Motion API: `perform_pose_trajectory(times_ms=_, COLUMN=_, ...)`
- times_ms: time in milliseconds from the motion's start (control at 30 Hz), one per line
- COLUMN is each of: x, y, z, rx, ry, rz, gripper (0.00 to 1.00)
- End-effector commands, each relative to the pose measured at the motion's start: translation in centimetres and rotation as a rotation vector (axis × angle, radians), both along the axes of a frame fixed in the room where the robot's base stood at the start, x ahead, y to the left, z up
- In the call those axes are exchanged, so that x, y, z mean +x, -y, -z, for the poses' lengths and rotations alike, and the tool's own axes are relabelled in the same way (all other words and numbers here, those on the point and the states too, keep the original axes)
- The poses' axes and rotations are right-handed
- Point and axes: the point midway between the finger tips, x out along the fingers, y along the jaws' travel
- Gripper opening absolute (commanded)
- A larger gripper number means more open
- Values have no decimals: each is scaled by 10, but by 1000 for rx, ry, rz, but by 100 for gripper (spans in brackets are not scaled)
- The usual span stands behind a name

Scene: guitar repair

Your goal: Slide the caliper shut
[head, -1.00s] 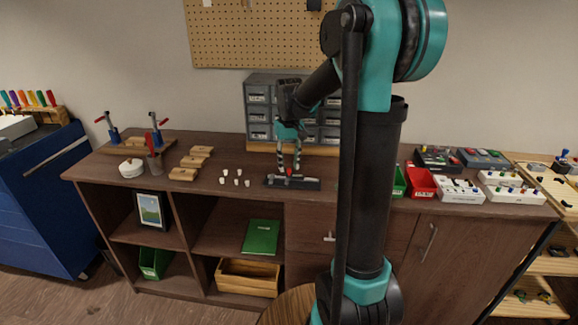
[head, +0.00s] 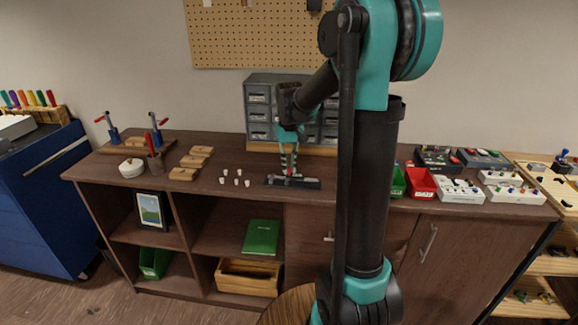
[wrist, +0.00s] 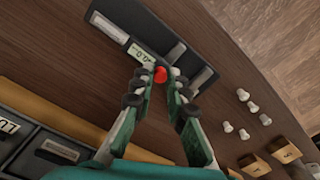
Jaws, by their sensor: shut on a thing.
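The caliper (head: 308,183) lies on a dark tray on the wooden worktop, in front of the drawer cabinet. In the wrist view the caliper's digital display (wrist: 143,55) shows upside down, with digits too small to read surely. A red knob (wrist: 160,73) sits on its slider beside the display. My gripper (head: 289,170) points down at the caliper. Its fingertips (wrist: 161,80) are closed in on both sides of the red knob and hold it.
Several small white pieces (head: 236,179) stand just left of the caliper. Wooden blocks (head: 184,174) lie further left. The grey drawer cabinet (head: 258,110) stands close behind. Green and red bins (head: 421,184) are to the right, past my arm.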

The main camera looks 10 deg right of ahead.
Motion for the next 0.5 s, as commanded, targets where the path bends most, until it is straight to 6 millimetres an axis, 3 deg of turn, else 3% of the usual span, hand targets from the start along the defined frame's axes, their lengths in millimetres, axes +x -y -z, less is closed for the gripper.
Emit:
perform_pose_trajectory(times_ms=167, x=2, y=-4, z=0, rx=0, ry=0, rz=-2, gripper=0)
perform_pose_trajectory(times_ms=400, x=13, y=-37, z=0, rx=0, ry=0, rz=-4, gripper=0)
perform_pose_trajectory(times_ms=500, x=14, y=-43, z=0, rx=1, ry=1, rz=-1, gripper=0)
